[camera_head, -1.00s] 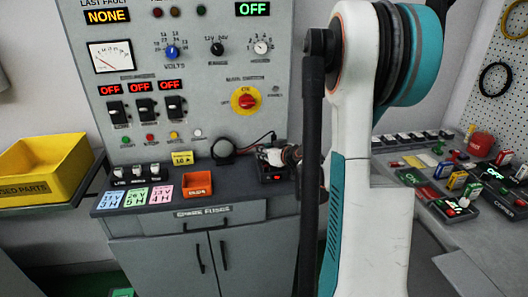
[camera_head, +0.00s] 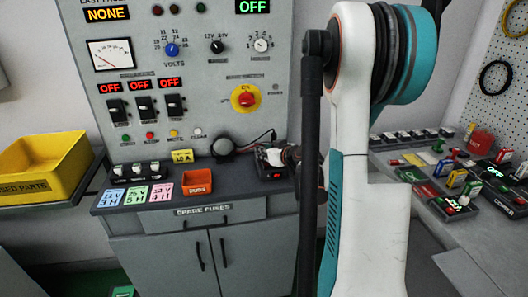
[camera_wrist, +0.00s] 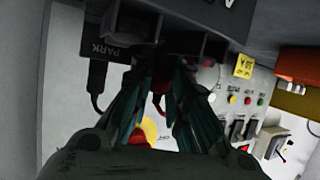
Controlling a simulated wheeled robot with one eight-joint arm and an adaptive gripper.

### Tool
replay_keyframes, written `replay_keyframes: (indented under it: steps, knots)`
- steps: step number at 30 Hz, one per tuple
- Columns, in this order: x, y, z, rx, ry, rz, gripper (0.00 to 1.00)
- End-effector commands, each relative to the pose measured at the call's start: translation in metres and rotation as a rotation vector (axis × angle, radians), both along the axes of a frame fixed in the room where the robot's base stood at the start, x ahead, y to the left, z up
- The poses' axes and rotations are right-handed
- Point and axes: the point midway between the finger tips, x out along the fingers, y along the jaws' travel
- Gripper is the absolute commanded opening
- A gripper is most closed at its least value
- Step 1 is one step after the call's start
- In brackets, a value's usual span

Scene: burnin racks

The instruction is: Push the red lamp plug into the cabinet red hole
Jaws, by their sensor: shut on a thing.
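My gripper (camera_head: 291,156) is low over the right end of the cabinet counter, beside the black box with a red light (camera_head: 270,174). In the wrist view its dark teal fingers (camera_wrist: 163,76) close around a small red piece (camera_wrist: 159,86), which looks like the red lamp plug. The fingers hide most of it. The box, lettered PARK, also shows in the wrist view (camera_wrist: 108,48), close to the fingertips. The cabinet (camera_head: 205,95) has a red lamp (camera_head: 150,135) in its lower row. I cannot tell which opening is the red hole.
The yellow bin (camera_head: 45,165) is at far left. The red main switch (camera_head: 246,99) is above. A cluttered bench (camera_head: 440,225) is at right.

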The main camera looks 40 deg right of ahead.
Motion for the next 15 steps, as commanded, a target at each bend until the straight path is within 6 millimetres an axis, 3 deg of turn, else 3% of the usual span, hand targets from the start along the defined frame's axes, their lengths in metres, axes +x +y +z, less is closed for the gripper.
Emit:
replay_keyframes:
  steps: [11, 12, 15]
  knots:
    - [-0.0001, 0.0, -0.0041, 0.0, 0.0, 0.0, 0.0]
    - [-0.0002, 0.0001, -0.0041, 0.0, 0.0, 0.0, 0.2]
    - [-0.0002, 0.0, -0.0041, 0.0, 0.0, 0.0, 0.39]
